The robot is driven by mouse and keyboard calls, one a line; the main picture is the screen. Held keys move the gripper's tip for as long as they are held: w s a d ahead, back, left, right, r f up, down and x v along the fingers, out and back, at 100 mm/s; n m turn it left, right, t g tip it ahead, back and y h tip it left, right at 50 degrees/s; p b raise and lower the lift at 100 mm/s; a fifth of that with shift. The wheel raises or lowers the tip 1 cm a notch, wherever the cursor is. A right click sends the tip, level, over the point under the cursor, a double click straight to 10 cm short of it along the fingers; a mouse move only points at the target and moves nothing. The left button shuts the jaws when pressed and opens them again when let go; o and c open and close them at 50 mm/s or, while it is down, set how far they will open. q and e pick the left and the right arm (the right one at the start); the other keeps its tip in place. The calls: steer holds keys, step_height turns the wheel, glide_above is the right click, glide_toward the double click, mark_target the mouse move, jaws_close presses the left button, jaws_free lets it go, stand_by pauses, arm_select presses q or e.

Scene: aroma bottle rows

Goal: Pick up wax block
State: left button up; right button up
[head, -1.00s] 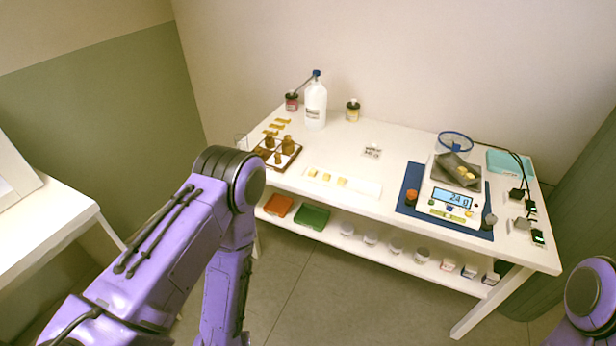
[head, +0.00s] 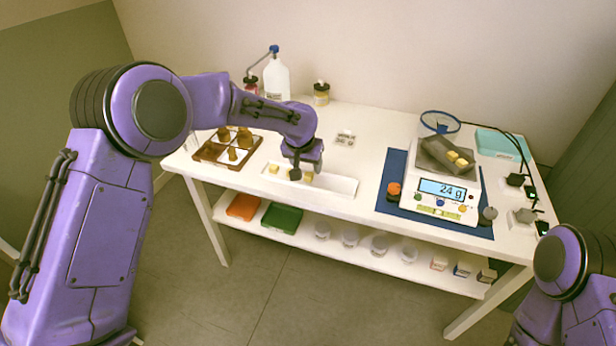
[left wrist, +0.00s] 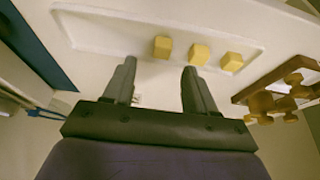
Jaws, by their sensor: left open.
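Three yellow wax blocks lie in a row on a shallow white tray (head: 338,186) at the table's front. In the left wrist view they are a near block (left wrist: 162,47), a middle block (left wrist: 199,54) and a far block (left wrist: 232,61). In the head view one block (head: 273,169) shows left of my left gripper (head: 297,173) and another (head: 307,178) shows beside it, partly hidden. In the left wrist view my left gripper (left wrist: 159,66) is open, its fingers pointing toward the tray, with nothing between them. My right gripper is out of view.
A scale (head: 442,192) on a blue mat (head: 386,205) holds a grey boat (head: 436,154) with yellow pieces. A brown divided tray (head: 209,154) with amber bottles is at left. A white bottle (head: 276,80) stands behind. The table's middle is mostly clear.

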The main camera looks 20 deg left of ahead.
mark_target(309, 174)
arm_select(q)
steer(key=x, duration=0.5)
steer(key=shift+w+a+f+p, duration=0.15)
steer(key=shift+f+p, duration=0.05)
steer(key=shift+p, duration=0.1)
jaws_close()
